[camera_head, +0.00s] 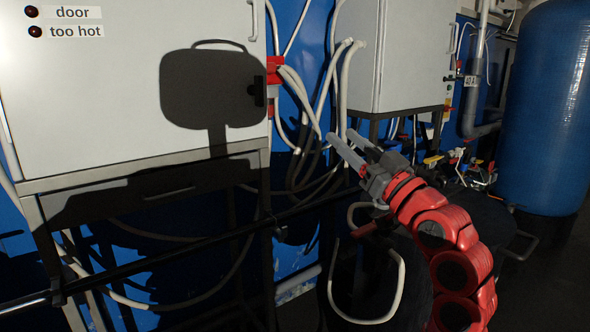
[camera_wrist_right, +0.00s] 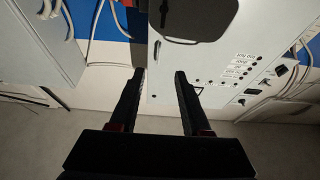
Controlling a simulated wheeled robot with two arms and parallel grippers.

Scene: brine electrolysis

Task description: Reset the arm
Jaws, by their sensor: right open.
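My right arm is red and comes in from the lower right in the head view. Its gripper (camera_head: 340,143) is grey and points up and to the left, in front of the gap between two white cabinets. In the right wrist view the gripper (camera_wrist_right: 160,75) shows two dark fingers, apart, with nothing between them. Behind the fingers is a white panel with small lamps and labels. My left gripper is not in view.
A white cabinet (camera_head: 100,110) on a metal frame stands at the left, with a dark shadow on it. A second white cabinet (camera_head: 415,55) stands behind the gripper. White hoses (camera_head: 318,100) hang between them. A large blue tank (camera_head: 545,110) stands at the right.

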